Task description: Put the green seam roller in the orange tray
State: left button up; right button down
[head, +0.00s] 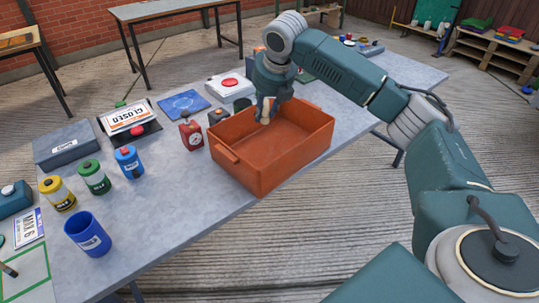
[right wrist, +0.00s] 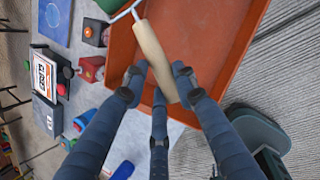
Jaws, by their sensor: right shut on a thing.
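My right gripper (right wrist: 160,82) is shut on the handle. In the head view the right gripper (head: 268,100) points down over the back left part of the orange tray (head: 290,158), with the pale handle (head: 266,112) between its fingers. The roller's head is not clear there. The tray's visible floor is bare, and the tray also shows in the right wrist view (right wrist: 205,30). My left gripper is not in view.
A red timer (head: 192,134) and a dark box (head: 218,116) stand close to the tray's left side. The grey table (head: 185,185) is clear in front of the timer.

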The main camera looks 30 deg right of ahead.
notch_tip(320, 180, down, 19)
jog(key=shift+p, duration=0.45)
jog(key=c, duration=1.7)
grip_release()
jog(key=shift+o, duration=0.2)
jog(key=shift+s, duration=0.1)
jog(key=v, duration=1.2)
